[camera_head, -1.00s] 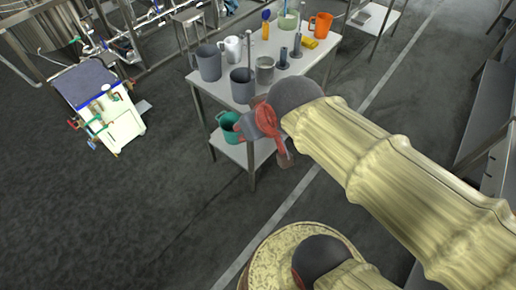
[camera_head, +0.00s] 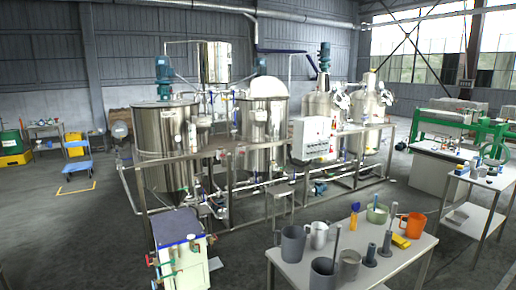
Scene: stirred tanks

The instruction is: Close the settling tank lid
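Several steel tanks stand in a row behind a pipe frame. The left tank (camera_head: 166,140) is cylindrical and has a blue motor (camera_head: 164,68) above it. The middle tank (camera_head: 265,130) has a pale rounded piece (camera_head: 267,86) at its top, which looks like a lid; whether it is raised or seated I cannot tell. Two closed vessels with domed tops, one of them the near vessel (camera_head: 322,105), stand to the right. No label shows which is the settling tank. My gripper is out of view.
A table (camera_head: 400,262) with mugs, beakers and cylinders stands at the front right. A white wheeled unit (camera_head: 190,272) with valves stands at the front left. A control box (camera_head: 312,137) hangs on the frame. Open floor (camera_head: 60,235) lies at left.

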